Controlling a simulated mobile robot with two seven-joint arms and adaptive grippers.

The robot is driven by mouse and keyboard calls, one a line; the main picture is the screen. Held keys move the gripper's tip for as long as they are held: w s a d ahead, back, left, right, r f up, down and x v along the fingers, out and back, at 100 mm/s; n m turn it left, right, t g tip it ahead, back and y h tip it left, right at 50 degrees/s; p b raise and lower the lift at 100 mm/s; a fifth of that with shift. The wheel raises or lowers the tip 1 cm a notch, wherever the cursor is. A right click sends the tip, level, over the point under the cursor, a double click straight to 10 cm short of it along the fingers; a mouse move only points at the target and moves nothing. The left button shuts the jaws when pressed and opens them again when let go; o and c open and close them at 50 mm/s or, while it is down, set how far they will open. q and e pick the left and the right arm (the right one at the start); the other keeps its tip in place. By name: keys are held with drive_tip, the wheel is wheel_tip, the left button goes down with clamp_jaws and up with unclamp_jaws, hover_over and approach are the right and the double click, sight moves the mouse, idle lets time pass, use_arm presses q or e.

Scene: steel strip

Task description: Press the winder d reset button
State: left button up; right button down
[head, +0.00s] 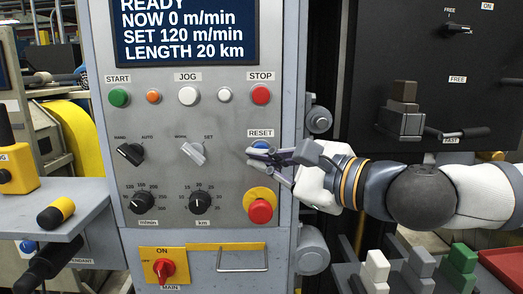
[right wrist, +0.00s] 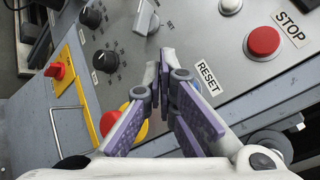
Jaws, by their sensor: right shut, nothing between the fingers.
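The blue button (head: 262,146) sits under the RESET label (head: 260,133) on the grey control panel (head: 225,115). My right gripper (head: 252,154) reaches in from the right with its fingers shut and empty. In the head view its fingertips overlap the lower part of the button, so contact cannot be told. In the right wrist view the fingertips (right wrist: 160,66) are at the panel beside the RESET label (right wrist: 208,78), and the fingers hide most of the button. No winder letter is readable. My left gripper is not in view.
A red stop button on a yellow base (head: 261,207) is just below my right gripper. A red STOP button (head: 261,95) is above it. Selector knobs (head: 190,151) lie to the left. Coloured blocks (head: 420,262) stand at the lower right.

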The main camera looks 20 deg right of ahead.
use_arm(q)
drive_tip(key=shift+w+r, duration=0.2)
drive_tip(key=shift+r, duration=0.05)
use_arm(e)
drive_tip(key=shift+s+a, duration=0.2)
drive_tip(key=shift+s, duration=0.35)
drive_tip(key=shift+s+a, duration=0.15)
drive_tip(key=shift+s, duration=0.4)
